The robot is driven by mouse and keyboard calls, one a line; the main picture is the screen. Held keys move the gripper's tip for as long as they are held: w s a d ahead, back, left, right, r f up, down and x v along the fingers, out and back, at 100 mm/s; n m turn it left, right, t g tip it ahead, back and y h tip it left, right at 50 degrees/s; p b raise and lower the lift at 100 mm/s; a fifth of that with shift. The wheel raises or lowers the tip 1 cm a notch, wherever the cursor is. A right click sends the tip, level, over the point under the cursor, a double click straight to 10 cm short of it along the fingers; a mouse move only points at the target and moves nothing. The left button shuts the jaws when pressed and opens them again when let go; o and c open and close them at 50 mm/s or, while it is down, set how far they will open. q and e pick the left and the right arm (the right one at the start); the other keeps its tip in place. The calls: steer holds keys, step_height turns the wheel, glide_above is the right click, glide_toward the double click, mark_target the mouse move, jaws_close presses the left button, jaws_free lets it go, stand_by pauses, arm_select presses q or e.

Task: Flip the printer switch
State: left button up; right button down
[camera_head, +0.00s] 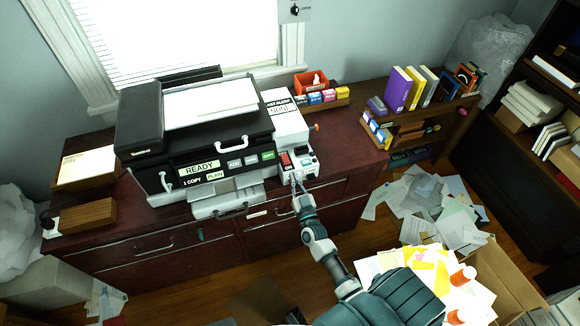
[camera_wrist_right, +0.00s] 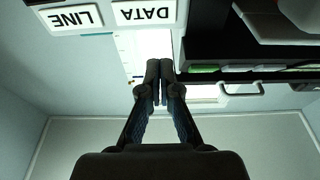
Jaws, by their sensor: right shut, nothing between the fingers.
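The black and white printer (camera_head: 240,140) stands on the dark red cabinet, with a panel reading READY. At its right front corner is a light control panel (camera_head: 311,168) with a red switch (camera_head: 285,159) and a small dark label below it that seems to read ON. My right gripper (camera_head: 295,181) is shut and empty, its tips just in front of this panel, below the red switch. I cannot tell if they touch it. In the right wrist view the closed fingers (camera_wrist_right: 160,66) point up the picture, beside upside-down DATA and LINE labels (camera_wrist_right: 142,14). The switch cannot be made out there. My left gripper is not in view.
The cabinet (camera_head: 345,140) also holds a wooden tray of papers (camera_head: 88,168) at left and small coloured boxes behind the printer. A low shelf with books (camera_head: 398,90) stands at right. Papers (camera_head: 420,205) litter the floor, and an open carton (camera_head: 490,270) is near my right arm.

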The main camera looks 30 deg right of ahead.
steer(key=shift+s+f, duration=0.35)
steer(key=shift+s, duration=0.25)
steer(key=shift+s+f, duration=0.3)
steer(key=shift+s, duration=0.25)
steer(key=shift+a, duration=0.2)
